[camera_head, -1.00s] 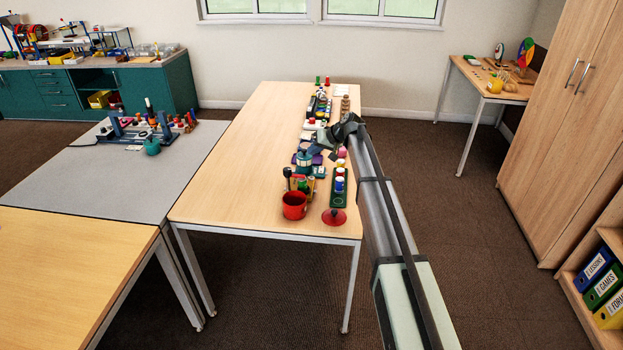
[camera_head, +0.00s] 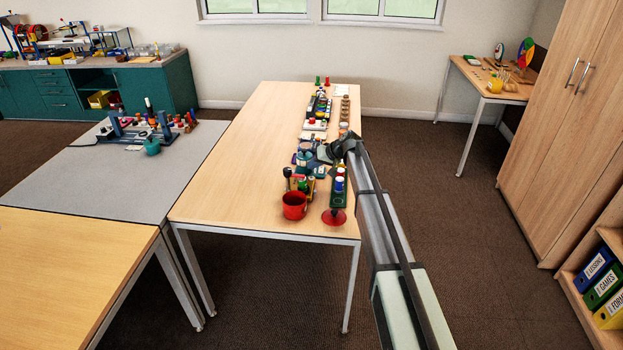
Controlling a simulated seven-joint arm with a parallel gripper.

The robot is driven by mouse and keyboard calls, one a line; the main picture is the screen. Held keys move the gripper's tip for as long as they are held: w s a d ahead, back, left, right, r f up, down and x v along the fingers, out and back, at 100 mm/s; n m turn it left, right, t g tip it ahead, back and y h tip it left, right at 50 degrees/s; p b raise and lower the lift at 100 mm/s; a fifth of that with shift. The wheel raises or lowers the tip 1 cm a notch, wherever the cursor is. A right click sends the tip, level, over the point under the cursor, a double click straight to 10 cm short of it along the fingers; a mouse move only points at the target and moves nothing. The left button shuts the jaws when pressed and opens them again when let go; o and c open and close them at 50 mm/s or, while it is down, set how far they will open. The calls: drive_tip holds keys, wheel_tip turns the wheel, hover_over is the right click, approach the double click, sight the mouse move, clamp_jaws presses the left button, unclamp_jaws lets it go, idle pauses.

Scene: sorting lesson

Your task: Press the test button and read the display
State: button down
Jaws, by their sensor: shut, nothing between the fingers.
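My gripper (camera_head: 322,154) is at the right part of the middle table, low over the row of small objects. It is small and dark here, with its fingers together and nothing seen between them. A pale device with a red spot on top (camera_head: 313,123) stands a little behind it; I cannot tell whether that is the test button. No display can be read at this size. My gripper and wrist hide part of the row, and I cannot tell whether the fingertips touch anything.
A red cup (camera_head: 294,206), a red round base (camera_head: 333,217) and a green strip with coloured pieces (camera_head: 338,196) stand at the near end of the row. The table's left half (camera_head: 230,170) is clear. A grey table (camera_head: 90,175) stands to the left.

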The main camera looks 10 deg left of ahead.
sight(314, 178)
drive_tip(key=shift+f, duration=1.1)
drive_tip(key=shift+f, duration=0.15)
idle(1.2)
drive_tip(key=shift+f, duration=0.3)
drive_tip(key=shift+f, duration=0.45)
idle(0.8)
drive_tip(key=shift+r, duration=0.9)
drive_tip(key=shift+r, duration=0.1)
drive_tip(key=shift+r, duration=2.4)
